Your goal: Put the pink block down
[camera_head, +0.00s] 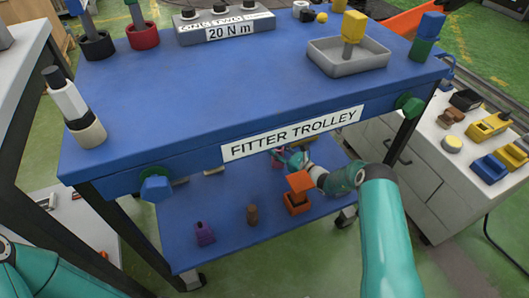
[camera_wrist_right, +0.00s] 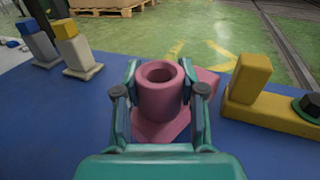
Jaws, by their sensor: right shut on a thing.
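The pink block (camera_wrist_right: 157,98) fills the space between my right gripper's fingers (camera_wrist_right: 159,95) in the right wrist view. It has an upright round hollow top and a flat, angular pink part behind and below. The fingers are shut on its round part from both sides. It is low over the blue surface; I cannot tell whether it touches. In the head view my right gripper (camera_head: 293,160) reaches under the front edge of the blue trolley top (camera_head: 240,95), near the lower shelf (camera_head: 235,235), and is partly hidden. My left gripper is out of view.
A yellow L-shaped block (camera_wrist_right: 262,104) stands right of the gripper, with grey blocks (camera_wrist_right: 78,57) at the left. On the lower shelf are an orange piece (camera_head: 298,186), a brown peg (camera_head: 253,215) and a purple block (camera_head: 204,234). The shelf's front middle is clear.

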